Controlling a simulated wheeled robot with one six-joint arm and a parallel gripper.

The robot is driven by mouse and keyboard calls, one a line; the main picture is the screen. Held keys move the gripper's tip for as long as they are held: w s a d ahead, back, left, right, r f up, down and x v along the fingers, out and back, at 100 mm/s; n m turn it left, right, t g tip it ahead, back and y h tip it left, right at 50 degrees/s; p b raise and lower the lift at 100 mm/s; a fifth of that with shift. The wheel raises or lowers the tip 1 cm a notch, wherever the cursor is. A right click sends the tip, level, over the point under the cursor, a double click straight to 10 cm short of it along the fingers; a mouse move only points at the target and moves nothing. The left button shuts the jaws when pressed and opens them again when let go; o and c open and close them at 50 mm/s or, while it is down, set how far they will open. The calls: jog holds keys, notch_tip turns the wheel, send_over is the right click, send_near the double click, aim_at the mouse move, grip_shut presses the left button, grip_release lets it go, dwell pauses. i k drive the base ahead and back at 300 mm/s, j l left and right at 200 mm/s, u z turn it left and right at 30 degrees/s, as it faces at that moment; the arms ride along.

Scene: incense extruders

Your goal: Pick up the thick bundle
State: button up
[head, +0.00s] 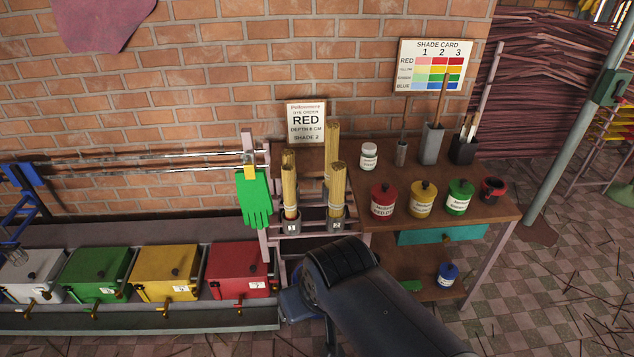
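Three tan stick bundles stand upright in dark cups on a small rack at the left end of the wooden table. One is the left bundle (289,186), one the right bundle (337,188), and one the back bundle (333,140), partly hidden behind the right one. Their widths look close, so I cannot tell surely which is the thick bundle. The left cup (291,223) and right cup (336,221) carry small labels too small to read. My arm reaches in from the lower right, in front of the rack. My gripper's fingertips are not visible.
A green glove (254,199) hangs left of the bundles. Lidded red (238,269), yellow (167,271), green and white boxes line the lower left. Red (383,203), yellow (422,201) and green jars stand on the table (490,207). A sign (306,122) reads RED, depth 8 cm, shade 2.

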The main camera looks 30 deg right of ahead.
aim_at(338, 170)
jog(key=i+l+z, duration=0.25)
jog(key=i, duration=0.15)
jog(key=i+l+z, duration=0.25)
jog(key=i, duration=0.2)
jog(key=i+z, duration=0.25)
jog(key=i, duration=0.15)
